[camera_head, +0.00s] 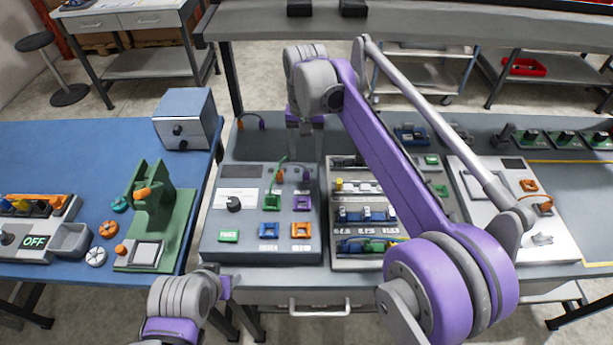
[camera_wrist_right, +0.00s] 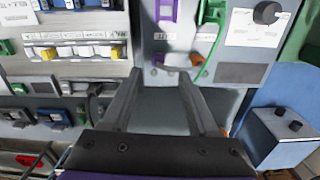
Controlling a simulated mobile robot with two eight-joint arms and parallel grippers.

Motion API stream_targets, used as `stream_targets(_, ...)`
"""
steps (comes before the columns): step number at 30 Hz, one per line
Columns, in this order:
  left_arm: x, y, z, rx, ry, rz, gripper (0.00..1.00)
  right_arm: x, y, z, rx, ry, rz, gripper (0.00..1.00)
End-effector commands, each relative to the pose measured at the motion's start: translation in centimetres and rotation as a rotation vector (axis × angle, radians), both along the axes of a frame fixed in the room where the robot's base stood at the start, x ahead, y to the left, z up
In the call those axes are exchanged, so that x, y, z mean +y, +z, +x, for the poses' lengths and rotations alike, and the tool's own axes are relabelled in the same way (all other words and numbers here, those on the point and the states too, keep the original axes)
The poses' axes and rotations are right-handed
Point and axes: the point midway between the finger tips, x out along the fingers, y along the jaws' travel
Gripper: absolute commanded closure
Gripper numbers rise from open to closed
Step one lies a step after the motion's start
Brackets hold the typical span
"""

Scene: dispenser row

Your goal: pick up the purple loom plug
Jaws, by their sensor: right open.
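The purple plug (camera_head: 306,176) appears small at the back of the grey test panel (camera_head: 220,243), right of a reddish plug (camera_head: 280,175). In the right wrist view a small purple piece (camera_wrist_right: 159,58) shows near the panel edge, just beyond the fingertips, and looks like this plug. A larger purple socket (camera_head: 302,203) sits nearer the front of the panel. My right gripper (camera_head: 305,128) points down behind the panel; it is open and empty, as the right wrist view (camera_wrist_right: 160,76) shows. My left gripper (camera_head: 226,288) is low at the front, away from the panel; its jaws are unclear.
A green cable (camera_head: 274,185) runs across the panel beside the plugs. A module with several connectors (camera_head: 366,190) stands right of the panel, partly behind my right arm. A blue-grey box (camera_head: 185,118) and a green fixture (camera_head: 153,205) stand on the blue table at left.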

Motion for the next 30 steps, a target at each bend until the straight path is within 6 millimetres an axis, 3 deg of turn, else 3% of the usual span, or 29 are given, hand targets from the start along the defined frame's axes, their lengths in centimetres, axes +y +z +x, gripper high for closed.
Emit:
stream_targets(3,0.0,-0.4,-0.2,0.003,0.0,0.0,0.5,0.0,-2.1,0.0,0.0,0.0,0.0,0.4)
stream_targets(11,0.0,-0.4,-0.2,0.003,0.0,0.0,0.5,-0.1,-4.2,0.2,-0.002,0.0,0.0,0.4)
stream_targets(19,0.0,-0.4,-0.2,0.003,0.0,0.0,0.5,-0.3,-8.0,0.5,-0.002,0.0,0.0,0.4)
stream_targets(28,0.0,-0.4,-0.2,0.003,0.0,0.0,0.5,-0.3,-8.6,0.5,-0.002,0.0,0.001,0.4)
stream_targets(30,0.0,-0.4,-0.2,0.003,0.0,0.0,0.5,-0.3,-8.6,0.5,-0.002,0.0,0.001,0.49)
